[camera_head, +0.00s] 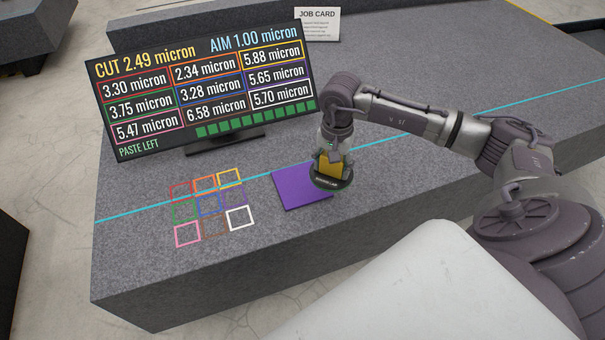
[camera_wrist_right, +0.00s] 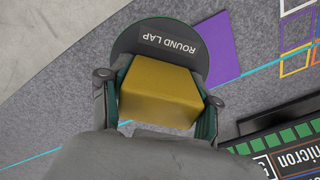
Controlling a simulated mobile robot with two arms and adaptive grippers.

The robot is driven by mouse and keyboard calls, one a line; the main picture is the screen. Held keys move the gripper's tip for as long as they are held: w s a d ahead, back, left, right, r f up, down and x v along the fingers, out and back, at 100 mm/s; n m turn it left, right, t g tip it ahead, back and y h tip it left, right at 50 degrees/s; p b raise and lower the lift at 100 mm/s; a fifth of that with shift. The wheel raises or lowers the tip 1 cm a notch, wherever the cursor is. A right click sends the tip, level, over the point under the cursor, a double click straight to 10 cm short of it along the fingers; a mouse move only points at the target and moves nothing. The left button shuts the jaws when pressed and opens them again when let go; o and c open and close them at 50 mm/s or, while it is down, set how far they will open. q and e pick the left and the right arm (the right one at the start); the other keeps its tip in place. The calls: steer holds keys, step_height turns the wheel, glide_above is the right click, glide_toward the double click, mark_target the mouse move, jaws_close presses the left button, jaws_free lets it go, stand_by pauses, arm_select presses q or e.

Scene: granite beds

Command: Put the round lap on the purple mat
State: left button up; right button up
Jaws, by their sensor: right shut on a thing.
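The round lap is a dark disc with a green rim and a yellow block on top, labelled "ROUND LAP"; its disc (camera_head: 331,182) shows in the head view, and the disc (camera_wrist_right: 140,42) shows in the wrist view. My right gripper (camera_head: 331,160) is shut on the yellow block (camera_wrist_right: 160,92), one finger on each side. The purple mat (camera_head: 295,192) lies flat on the granite bed. The lap overlaps the mat's right part in the head view; whether it touches the mat I cannot tell. In the wrist view the mat (camera_wrist_right: 222,50) shows beside the disc. My left gripper is not seen.
A screen (camera_head: 205,85) with micron readings stands behind on the granite bed (camera_head: 130,265). Several coloured square outlines (camera_head: 210,208) lie left of the mat. A job card (camera_head: 318,25) stands at the back. A cyan line crosses the bed. Bare granite lies right of the lap.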

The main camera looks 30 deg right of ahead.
glide_above(301, 183)
steer(key=f, duration=0.4)
steer(key=shift+s+d+f, duration=0.15)
steer(key=shift+s+f, duration=0.1)
steer(key=shift+s, duration=0.1)
steer(key=shift+w+f+b, duration=0.3)
steer(key=shift+w, duration=0.1)
steer(key=f, duration=0.3)
steer(key=shift+a+f, duration=0.2)
steer(key=shift+f, duration=0.3)
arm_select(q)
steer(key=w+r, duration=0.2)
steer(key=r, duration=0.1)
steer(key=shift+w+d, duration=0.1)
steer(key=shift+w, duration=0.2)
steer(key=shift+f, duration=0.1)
arm_select(e)
steer(key=o, duration=0.8)
steer(key=shift+s+f, duration=0.1)
steer(key=shift+f, duration=0.05)
steer(key=o, duration=0.5)
